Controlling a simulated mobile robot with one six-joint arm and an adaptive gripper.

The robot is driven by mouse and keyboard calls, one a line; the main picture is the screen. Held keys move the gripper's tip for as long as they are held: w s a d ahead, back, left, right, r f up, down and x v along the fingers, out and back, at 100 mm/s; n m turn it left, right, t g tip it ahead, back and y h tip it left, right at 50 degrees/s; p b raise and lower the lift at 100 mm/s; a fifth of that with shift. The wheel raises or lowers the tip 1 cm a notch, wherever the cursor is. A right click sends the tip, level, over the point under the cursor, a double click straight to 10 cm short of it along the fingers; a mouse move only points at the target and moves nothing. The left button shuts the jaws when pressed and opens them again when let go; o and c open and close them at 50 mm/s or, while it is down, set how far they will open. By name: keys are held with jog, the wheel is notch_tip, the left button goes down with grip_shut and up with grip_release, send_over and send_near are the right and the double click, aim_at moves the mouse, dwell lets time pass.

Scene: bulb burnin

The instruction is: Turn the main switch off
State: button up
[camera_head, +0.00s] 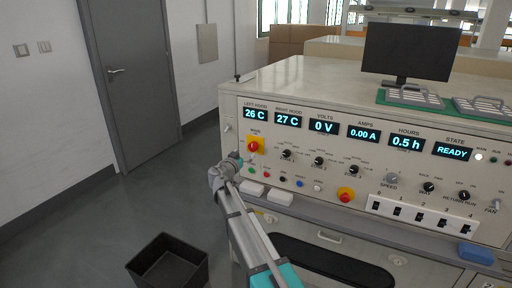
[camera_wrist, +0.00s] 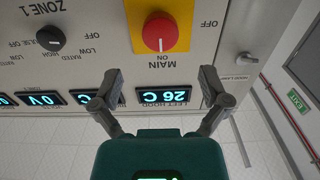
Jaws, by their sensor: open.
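The main switch is a round red knob on a yellow plate, at the left of the console front in the head view (camera_head: 253,146). In the wrist view the knob (camera_wrist: 158,31) shows upside down at the top, with its white mark towards the ON label; the OFF label (camera_wrist: 209,23) is off to its side. My gripper (camera_head: 238,160) is just below and left of the switch in the head view. In the wrist view my gripper (camera_wrist: 160,75) has its fingers spread, empty, one to each side below the knob, apart from it.
The console (camera_head: 230,120) has displays reading 26 C, 27 C, 0 V, 0.00 A, 0.5 h and READY. Zone knobs (camera_head: 318,161) and a red button on yellow (camera_head: 345,195) are to the right. A black bin (camera_head: 170,262) stands on the floor; floor to the left is clear.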

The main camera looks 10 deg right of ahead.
aim_at(252, 147)
jog(key=x, duration=0.8)
